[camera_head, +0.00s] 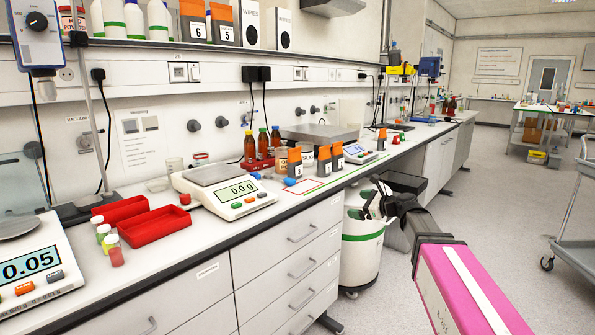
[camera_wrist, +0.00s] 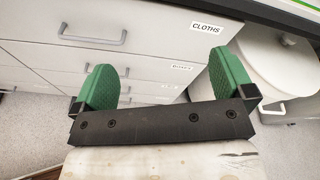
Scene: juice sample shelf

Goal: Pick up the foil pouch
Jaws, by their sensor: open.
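Several dark grey packets with orange tops look like pouches; I cannot tell which is the foil pouch. On the bench, one packet (camera_head: 294,163) stands beside the brown bottles, a pair (camera_head: 325,161) (camera_head: 338,157) stands to its right, and another (camera_head: 382,139) is farther along. Two more, numbered 6 (camera_head: 193,22) and 5 (camera_head: 223,26), stand on the upper shelf. My gripper (camera_head: 371,200) is in front of the bench, lower than its top and apart from the packets. In the wrist view, its green fingers (camera_wrist: 164,82) are spread wide with nothing between them.
The bench edge and drawers (camera_head: 290,255) lie left of my gripper, with a white bin (camera_head: 361,255) near it. A balance (camera_head: 222,190), red trays (camera_head: 157,225) and brown bottles (camera_head: 250,147) crowd the bench. A cart (camera_head: 573,250) stands right; the floor between is clear.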

